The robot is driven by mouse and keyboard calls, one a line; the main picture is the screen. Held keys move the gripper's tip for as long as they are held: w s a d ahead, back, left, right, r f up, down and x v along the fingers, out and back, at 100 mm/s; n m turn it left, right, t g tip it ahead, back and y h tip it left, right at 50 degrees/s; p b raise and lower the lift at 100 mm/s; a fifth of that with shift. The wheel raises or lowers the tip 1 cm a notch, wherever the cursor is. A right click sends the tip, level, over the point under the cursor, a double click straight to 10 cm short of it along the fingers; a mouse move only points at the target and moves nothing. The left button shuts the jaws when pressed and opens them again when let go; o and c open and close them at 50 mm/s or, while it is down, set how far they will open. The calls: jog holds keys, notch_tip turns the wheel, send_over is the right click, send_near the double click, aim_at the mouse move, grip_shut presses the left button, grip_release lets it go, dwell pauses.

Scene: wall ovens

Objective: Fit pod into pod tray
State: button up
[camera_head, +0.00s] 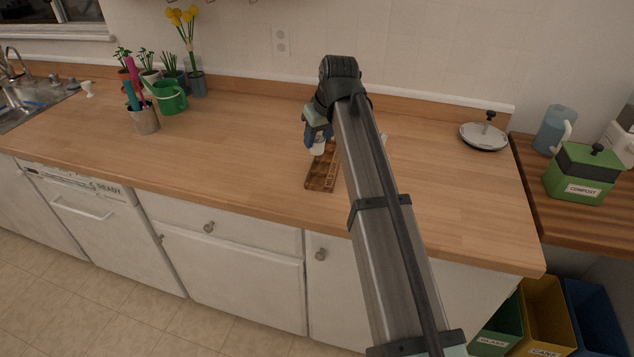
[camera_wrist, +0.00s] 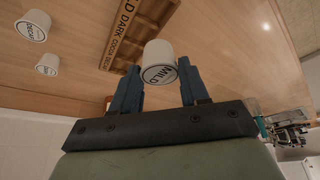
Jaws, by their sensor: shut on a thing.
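My gripper (camera_wrist: 159,78) is shut on a white pod (camera_wrist: 159,60) with a round label reading MILD; one dark blue finger is on each side of it. In the head view, my gripper (camera_head: 318,138) holds the pod (camera_head: 318,149) at the far end of the brown wooden pod tray (camera_head: 320,181). The tray also shows in the wrist view (camera_wrist: 118,44), with lettering including DARK along its strip. The pod appears apart from the tray's slots, but its exact height cannot be told. My arm hides part of the tray's right side in the head view.
Two more white pods, one labelled DECAF (camera_wrist: 33,25) and a smaller-looking one (camera_wrist: 47,64), are on the counter. A pan lid (camera_head: 484,137) lies to the right. The counter left of the tray is clear.

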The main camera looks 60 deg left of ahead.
jog(key=shift+f+n, duration=0.2)
jog(key=shift+n, duration=0.1)
jog(key=shift+f, duration=4.75)
jog(key=shift+f, duration=0.15)
jog(key=o, duration=1)
jog(key=v, duration=1.2)
jog(key=shift+w, duration=0.15)
jog(key=shift+w, duration=0.1)
